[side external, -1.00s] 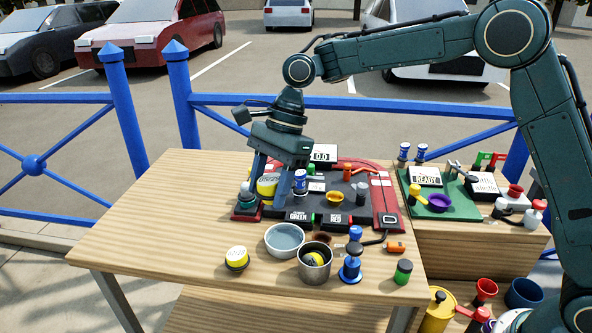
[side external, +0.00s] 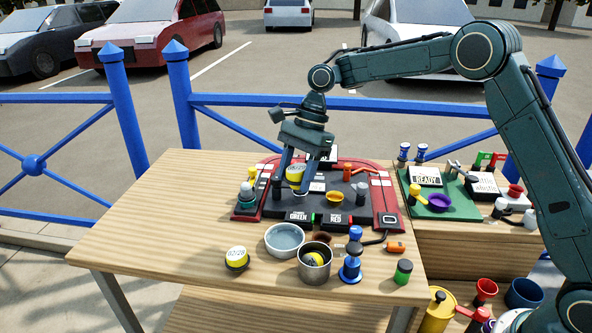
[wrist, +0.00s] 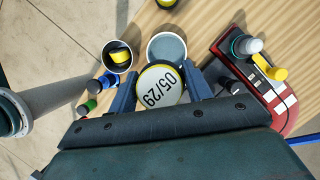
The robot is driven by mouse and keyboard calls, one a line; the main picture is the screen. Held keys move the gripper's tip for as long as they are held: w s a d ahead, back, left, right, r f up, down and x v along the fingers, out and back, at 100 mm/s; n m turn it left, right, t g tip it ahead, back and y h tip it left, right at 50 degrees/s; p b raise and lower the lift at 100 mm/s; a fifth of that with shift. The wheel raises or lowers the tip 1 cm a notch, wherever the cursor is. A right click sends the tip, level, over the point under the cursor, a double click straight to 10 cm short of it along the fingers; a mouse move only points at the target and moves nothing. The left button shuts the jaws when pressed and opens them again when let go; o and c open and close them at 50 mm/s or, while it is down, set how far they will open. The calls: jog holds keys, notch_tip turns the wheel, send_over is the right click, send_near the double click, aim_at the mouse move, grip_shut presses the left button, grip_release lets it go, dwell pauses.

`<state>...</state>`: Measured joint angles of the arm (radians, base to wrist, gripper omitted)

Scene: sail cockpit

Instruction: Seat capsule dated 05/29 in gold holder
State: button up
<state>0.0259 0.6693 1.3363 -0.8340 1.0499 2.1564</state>
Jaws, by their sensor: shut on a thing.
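My gripper (side external: 293,186) is shut on a yellow capsule with a white top (side external: 295,171), held above the dark console. The gold holder (side external: 334,197), a small open cup, stands on the console just right of my gripper and looks empty. The held capsule is to its left and higher. The holder cannot be made out in the wrist view.
A capsule dated 02/28 (side external: 236,257) stands at the front left. A water-filled bowl (side external: 284,240) and a steel cup (side external: 314,272) holding a yellow-and-black item stand in front. A blue stamp-like item (side external: 351,264) is nearby. A purple holder (side external: 438,203) is on the green mat.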

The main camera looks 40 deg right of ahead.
send_over(331, 203)
jog(key=d, duration=0.2)
notch_tip(331, 203, down, 6)
jog(key=shift+w+a+r, duration=0.15)
jog(key=shift+w+a, duration=0.05)
jog(key=shift+w, duration=0.05)
jog(key=shift+f, duration=2.85)
jog(key=shift+f, duration=0.7)
jog(key=o, duration=0.7)
jog(key=shift+r, duration=0.1)
